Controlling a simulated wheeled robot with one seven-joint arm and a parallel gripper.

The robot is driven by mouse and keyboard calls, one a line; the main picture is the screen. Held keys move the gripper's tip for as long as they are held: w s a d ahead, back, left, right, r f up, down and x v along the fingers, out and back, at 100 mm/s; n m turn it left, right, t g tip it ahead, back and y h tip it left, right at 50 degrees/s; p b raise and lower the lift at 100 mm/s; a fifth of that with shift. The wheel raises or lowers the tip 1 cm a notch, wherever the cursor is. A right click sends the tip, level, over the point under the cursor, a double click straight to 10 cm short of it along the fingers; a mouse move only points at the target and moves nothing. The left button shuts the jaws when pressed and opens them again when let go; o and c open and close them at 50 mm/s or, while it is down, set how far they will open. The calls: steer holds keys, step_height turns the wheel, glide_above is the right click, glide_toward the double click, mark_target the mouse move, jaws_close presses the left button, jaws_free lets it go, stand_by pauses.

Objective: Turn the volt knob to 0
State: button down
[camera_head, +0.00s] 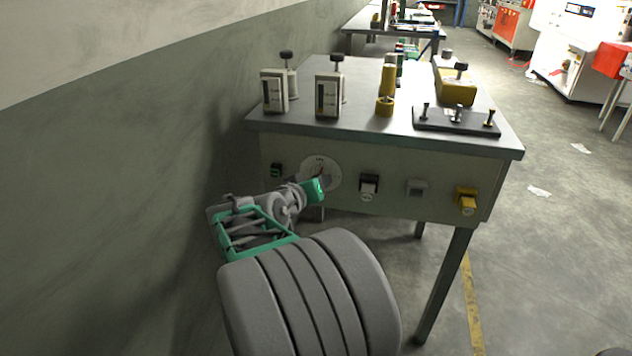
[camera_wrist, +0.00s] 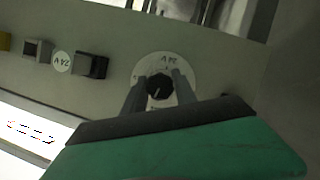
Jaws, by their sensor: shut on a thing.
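The volt knob (camera_wrist: 159,86) is a black knob with a light pointer line on a round white dial. It is on the front panel of the workbench, and the dial (camera_head: 319,172) shows in the head view, where my gripper partly covers the knob. My gripper (camera_wrist: 159,88) has its two grey fingers on either side of the knob, shut on it. In the head view my gripper (camera_head: 322,184) reaches the panel from the lower left.
A small dark switch (camera_head: 276,170) is left of the dial. A black switch (camera_head: 369,186), a grey one (camera_head: 418,187) and a yellow one (camera_head: 466,200) are to its right. Two meters (camera_head: 328,96) stand on the bench top (camera_head: 360,122). A wall (camera_head: 150,150) rises close on the left.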

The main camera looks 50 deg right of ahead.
steer(key=shift+s+f+n+g+h+p, duration=0.1)
steer(key=shift+n+g+h+p, duration=0.35)
steer(key=shift+n, duration=0.35)
steer(key=c, duration=1)
jaws_free()
steer(key=shift+a, duration=0.25)
steer(key=p+v, duration=0.1)
steer(key=v, duration=0.6)
steer(key=shift+p, duration=0.3)
steer(key=shift+a+r, duration=0.15)
steer(key=shift+r, duration=0.05)
